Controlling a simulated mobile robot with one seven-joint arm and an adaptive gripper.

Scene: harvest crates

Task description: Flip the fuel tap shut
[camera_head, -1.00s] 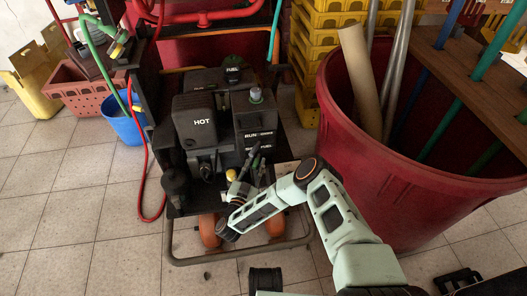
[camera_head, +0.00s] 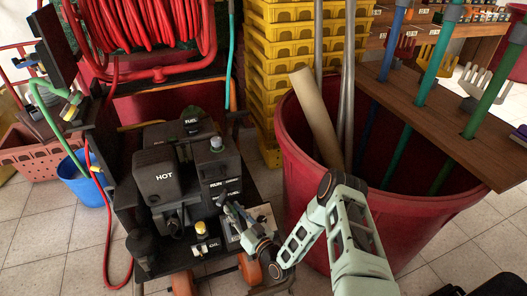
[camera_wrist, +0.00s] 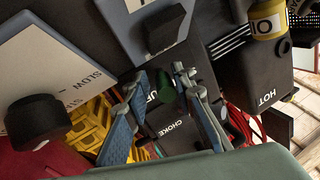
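The dark engine (camera_head: 172,212) stands in the cart, with a white FUEL label (camera_head: 233,194) on its right-hand box, under the RUN/CHOKE lettering. My gripper (camera_head: 229,208) is close in front of that label, and the tap is hidden or too small to make out there. In the wrist view my gripper (camera_wrist: 160,95) is open, a finger on each side. A dark green piece (camera_wrist: 167,92) shows between the fingers, beside partly covered "FU" lettering. I cannot tell whether this piece is the tap, or whether a finger touches it.
A red bin (camera_head: 300,190) stands right of the cart, yellow crates (camera_head: 283,55) behind.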

